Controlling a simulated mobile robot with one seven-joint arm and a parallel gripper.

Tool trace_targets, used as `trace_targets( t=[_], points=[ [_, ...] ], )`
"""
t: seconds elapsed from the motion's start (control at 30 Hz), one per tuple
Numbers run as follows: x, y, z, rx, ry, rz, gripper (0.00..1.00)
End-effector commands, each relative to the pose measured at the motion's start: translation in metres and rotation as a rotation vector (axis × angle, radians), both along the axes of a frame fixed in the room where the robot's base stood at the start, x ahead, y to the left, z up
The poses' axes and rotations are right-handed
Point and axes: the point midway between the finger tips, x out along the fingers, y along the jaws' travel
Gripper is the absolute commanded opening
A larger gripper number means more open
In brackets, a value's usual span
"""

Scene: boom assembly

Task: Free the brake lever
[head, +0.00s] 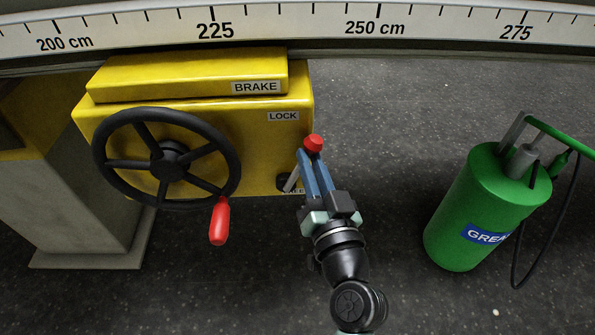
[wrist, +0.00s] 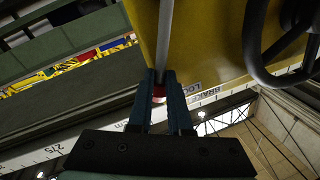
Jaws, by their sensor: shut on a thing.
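The brake lever is a thin grey rod with a red knob (head: 313,143), on the right part of the yellow brake box (head: 255,165). Its dark pivot sits low on the box face, and the rod leans up and right. The LOCK label (head: 283,116) is above; a partly hidden label ending in "EE" is below, by the pivot. My gripper (head: 306,157) has its blue fingers shut on the lever just by the knob. In the wrist view the grey rod (wrist: 165,35) runs down between the fingertips (wrist: 160,76), and the red knob (wrist: 158,95) shows between the fingers.
A black handwheel (head: 170,160) with a red handle (head: 219,222) stands left of the lever. A green grease canister (head: 480,215) with a hose stands on the floor at right. A white ruler beam (head: 330,22) crosses above. Floor between my arm and the canister is clear.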

Motion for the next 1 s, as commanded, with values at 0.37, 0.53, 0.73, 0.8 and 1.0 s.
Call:
trace_targets(
  t=[0.37,0.53,0.73,0.8,1.0],
  points=[
    [0.0,-0.035,-0.019,0.357,-0.017,-0.009,0.0],
    [0.0,-0.045,-0.029,0.5,-0.017,-0.008,0.0],
    [0.0,-0.052,-0.04,0.633,-0.016,-0.008,0.0],
    [0.0,-0.054,-0.043,0.668,-0.016,-0.009,0.0],
    [0.0,-0.058,-0.048,0.736,-0.015,-0.009,0.0]
  ],
)
